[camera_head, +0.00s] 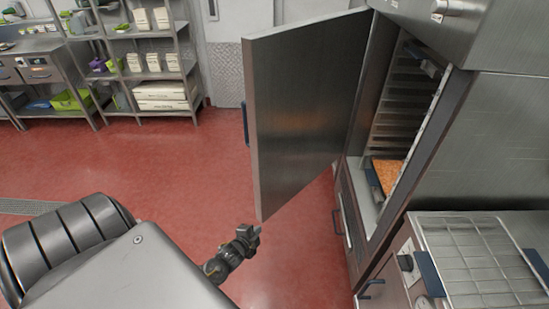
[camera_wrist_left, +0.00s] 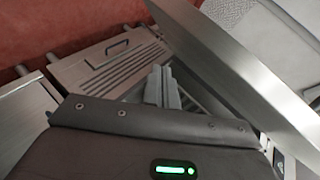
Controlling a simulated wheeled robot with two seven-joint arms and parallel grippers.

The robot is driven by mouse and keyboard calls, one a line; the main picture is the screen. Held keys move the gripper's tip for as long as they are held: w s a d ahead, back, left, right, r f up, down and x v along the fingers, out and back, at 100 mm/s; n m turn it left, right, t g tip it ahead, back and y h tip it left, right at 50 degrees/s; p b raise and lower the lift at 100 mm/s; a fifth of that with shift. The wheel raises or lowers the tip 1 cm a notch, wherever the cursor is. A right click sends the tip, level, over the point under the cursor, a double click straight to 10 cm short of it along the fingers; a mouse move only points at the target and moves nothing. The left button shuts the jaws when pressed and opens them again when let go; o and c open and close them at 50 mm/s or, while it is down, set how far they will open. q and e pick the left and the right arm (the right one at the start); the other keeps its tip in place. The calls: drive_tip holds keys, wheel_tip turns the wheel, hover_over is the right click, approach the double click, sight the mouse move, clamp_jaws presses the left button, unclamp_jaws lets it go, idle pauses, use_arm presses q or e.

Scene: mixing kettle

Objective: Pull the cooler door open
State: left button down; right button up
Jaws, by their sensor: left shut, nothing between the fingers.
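The cooler door (camera_head: 300,110) is a tall steel panel standing wide open, swung out from the front of the steel cooler (camera_head: 455,130). A dark blue handle (camera_head: 245,125) shows at the door's left edge. My left gripper (camera_head: 252,233) is shut and empty, just below the door's lower left corner in the picture. In the left wrist view the shut fingers (camera_wrist_left: 163,86) point past a long steel panel (camera_wrist_left: 240,70), probably the door; I cannot tell if they touch it. My right gripper is not in view.
Inside the cooler are several rack rails and an orange slab (camera_head: 387,174). A steel counter with a wire rack (camera_head: 480,260) stands at lower right. Shelves with boxes (camera_head: 160,95) stand at the back left. Red floor (camera_head: 180,170) is clear left of the door.

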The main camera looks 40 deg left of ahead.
sight(275, 155)
use_arm(q)
drive_tip(key=w+r+m+t, duration=0.2)
drive_tip(key=w+r+t, duration=0.15)
drive_tip(key=r, duration=0.85)
drive_tip(key=w+r+m+t, duration=0.3)
drive_tip(key=w+r, duration=0.1)
drive_tip(key=r, duration=0.8)
drive_tip(key=shift+g, duration=0.25)
drive_tip(key=w+a, duration=0.1)
drive_tip(key=w, duration=0.2)
drive_tip(key=w+a+p, duration=0.1)
drive_tip(key=w+a, duration=0.1)
drive_tip(key=w, duration=0.1)
drive_tip(key=w+a+p, duration=0.1)
drive_tip(key=w, duration=0.2)
drive_tip(key=shift+w+a+f, duration=0.2)
drive_tip(key=shift+w, duration=0.2)
drive_tip(key=shift+a+f, duration=0.1)
drive_tip(key=shift+a, duration=0.25)
